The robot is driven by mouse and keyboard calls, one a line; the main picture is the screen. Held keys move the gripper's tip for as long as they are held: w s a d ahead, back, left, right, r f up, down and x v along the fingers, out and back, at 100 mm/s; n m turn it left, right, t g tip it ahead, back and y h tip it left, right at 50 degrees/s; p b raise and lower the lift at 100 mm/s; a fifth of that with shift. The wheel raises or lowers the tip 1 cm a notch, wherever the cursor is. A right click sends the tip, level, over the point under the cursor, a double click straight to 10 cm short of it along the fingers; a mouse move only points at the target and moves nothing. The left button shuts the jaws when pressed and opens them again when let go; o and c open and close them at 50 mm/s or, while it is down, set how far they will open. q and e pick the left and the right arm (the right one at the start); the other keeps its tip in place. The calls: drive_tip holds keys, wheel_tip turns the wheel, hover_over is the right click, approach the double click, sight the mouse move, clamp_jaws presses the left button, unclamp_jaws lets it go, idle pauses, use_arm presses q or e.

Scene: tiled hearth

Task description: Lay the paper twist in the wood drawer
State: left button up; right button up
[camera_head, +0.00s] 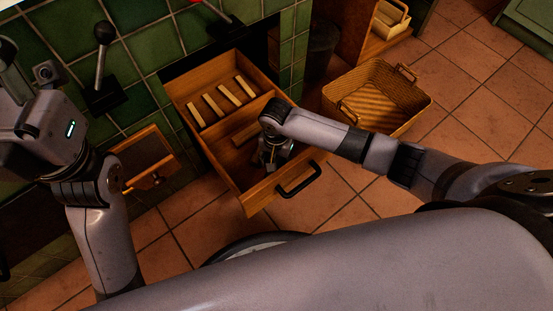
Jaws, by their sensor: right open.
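The wood drawer (232,193) is pulled out from the green tiled hearth, with a dark bar handle on its front. A divider splits it; several pale sticks (221,98) lie in the back part. I cannot make out the paper twist in this view. My left gripper (14,72) is raised at the left edge, away from the drawer, and its fingers are not clear.
A woven basket (378,95) with handles stands on the terracotta tiles right of the drawer. A dark lever (102,52) sticks out from the tiles.

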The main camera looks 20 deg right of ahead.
wheel_tip(320, 180, up, 12)
idle(0.4)
drive_tip(key=shift+f, duration=0.1)
idle(0.3)
